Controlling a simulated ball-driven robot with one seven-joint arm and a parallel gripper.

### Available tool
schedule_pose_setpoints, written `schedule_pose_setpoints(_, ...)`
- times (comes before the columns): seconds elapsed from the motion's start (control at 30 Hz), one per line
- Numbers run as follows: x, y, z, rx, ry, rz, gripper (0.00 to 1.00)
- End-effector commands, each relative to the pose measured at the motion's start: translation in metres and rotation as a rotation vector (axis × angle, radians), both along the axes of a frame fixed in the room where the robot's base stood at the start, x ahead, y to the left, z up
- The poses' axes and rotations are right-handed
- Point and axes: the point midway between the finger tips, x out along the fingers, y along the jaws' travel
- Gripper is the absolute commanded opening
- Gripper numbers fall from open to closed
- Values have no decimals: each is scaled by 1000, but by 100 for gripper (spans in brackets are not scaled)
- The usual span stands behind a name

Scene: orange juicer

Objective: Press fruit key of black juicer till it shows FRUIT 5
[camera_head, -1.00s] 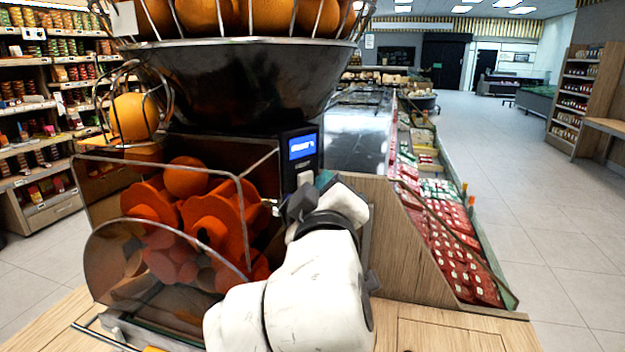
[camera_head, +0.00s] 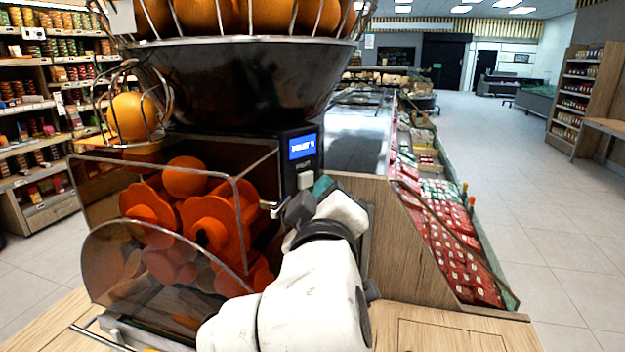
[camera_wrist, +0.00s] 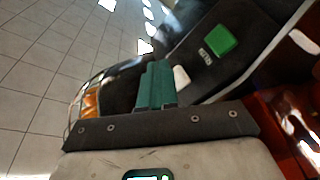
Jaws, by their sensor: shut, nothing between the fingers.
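The black juicer (camera_head: 240,85) stands at the left in the head view, with orange squeezing drums behind a clear cover. Its blue display (camera_head: 302,147) is lit with white text too small to read surely. A pale key (camera_head: 305,180) sits below the display; it also shows as a white key (camera_wrist: 181,77) in the wrist view. My gripper (camera_head: 318,188) is shut and empty. Its teal fingers (camera_wrist: 156,84) are just beside the white key; I cannot tell whether they touch it.
A wire basket of oranges (camera_head: 270,18) tops the juicer. Metal rods and the clear cover (camera_head: 150,260) lie left of my gripper. A wooden-sided display stand (camera_head: 425,245) with red packs is at the right. Open tiled floor (camera_head: 560,225) lies beyond it.

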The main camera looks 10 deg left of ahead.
Motion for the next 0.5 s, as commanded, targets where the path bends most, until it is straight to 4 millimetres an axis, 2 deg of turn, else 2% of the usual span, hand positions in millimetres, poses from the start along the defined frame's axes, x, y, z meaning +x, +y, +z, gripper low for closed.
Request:
schedule_pose_setpoints(0.03, -7, 21, -8, -21, 8, 40, 0)
schedule_pose_setpoints(0.13, -7, 21, -9, -22, 9, 40, 0)
schedule_pose_setpoints(0.27, -9, 18, -9, -23, 10, 39, 0)
schedule_pose_setpoints(0.5, -20, -1, -5, -19, 6, 38, 0)
